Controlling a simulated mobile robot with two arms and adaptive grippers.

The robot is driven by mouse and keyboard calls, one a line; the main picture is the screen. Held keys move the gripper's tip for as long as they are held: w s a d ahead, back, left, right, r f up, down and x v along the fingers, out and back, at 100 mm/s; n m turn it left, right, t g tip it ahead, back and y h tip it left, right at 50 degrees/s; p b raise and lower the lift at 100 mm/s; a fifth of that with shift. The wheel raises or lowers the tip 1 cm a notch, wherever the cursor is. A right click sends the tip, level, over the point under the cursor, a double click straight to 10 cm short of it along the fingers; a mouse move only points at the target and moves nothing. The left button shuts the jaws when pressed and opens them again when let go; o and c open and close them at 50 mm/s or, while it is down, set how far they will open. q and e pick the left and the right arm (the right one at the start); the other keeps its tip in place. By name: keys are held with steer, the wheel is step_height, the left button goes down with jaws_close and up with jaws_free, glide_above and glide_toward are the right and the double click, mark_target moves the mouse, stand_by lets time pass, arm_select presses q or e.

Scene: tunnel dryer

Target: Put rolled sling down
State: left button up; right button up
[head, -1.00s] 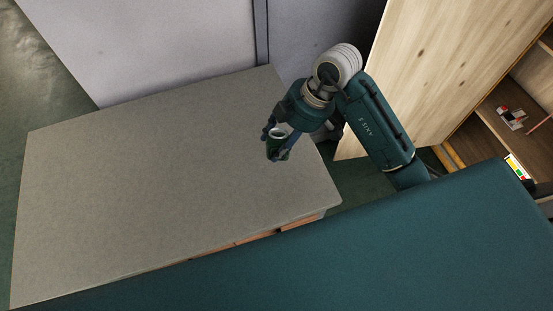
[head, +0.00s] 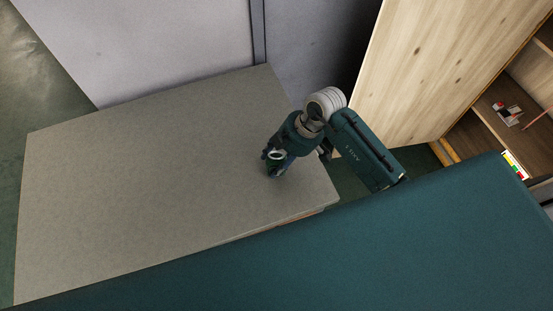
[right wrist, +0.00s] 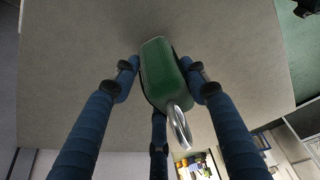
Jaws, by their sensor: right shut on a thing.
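The rolled sling is a green bundle with a metal ring at one end; it shows in the right wrist view (right wrist: 160,72) between blue fingers. In the head view the sling (head: 275,168) is small and partly hidden by my right gripper (head: 276,166). My right gripper is shut on the sling, over the right part of the grey table top (head: 140,170). The sling is at or close above the surface; I cannot tell whether it touches. In the right wrist view the gripper (right wrist: 158,85) has fingers on both sides of the sling. My left gripper is not in view.
The table top is bare to the left of the gripper. A pale wall panel (head: 150,40) stands behind it. A wooden door (head: 415,60) and an open cabinet with shelves (head: 490,125) holding small items are at the right.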

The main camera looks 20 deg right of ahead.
steer(key=shift+f, duration=0.15)
steer(key=o, duration=1.4)
steer(key=shift+c, duration=0.2)
steer(key=shift+r, duration=0.25)
steer(key=b+v, duration=0.1)
steer(key=v, duration=1.1)
steer(key=shift+s+f, duration=0.1)
